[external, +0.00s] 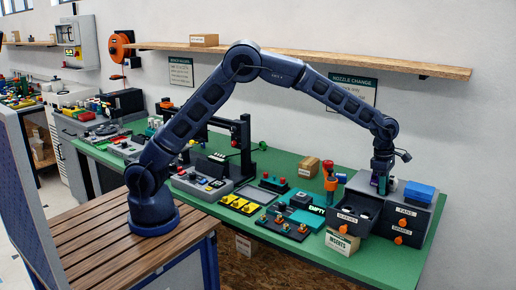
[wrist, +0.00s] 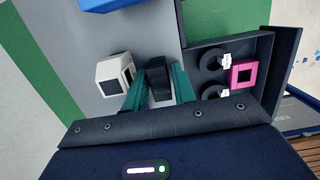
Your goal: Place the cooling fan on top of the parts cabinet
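The parts cabinet (external: 408,210) is a dark grey unit at the right end of the green bench. Its flat grey top also shows in the wrist view (wrist: 100,45). My gripper (external: 382,185) points down over this top. In the wrist view its teal fingers (wrist: 158,85) press on both sides of a dark block (wrist: 158,78), seemingly the cooling fan. I cannot tell whether the block touches the top. A small white box with a dark face (wrist: 115,74) stands just left of the fingers.
A blue box (external: 420,193) sits on the cabinet top. The open tray (wrist: 232,48) beside it holds two dark rings (wrist: 213,60) and a pink square frame (wrist: 244,72). A red-topped bottle (external: 330,180) and a cardboard box (external: 305,167) stand left of the cabinet. A shelf (external: 310,58) runs above.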

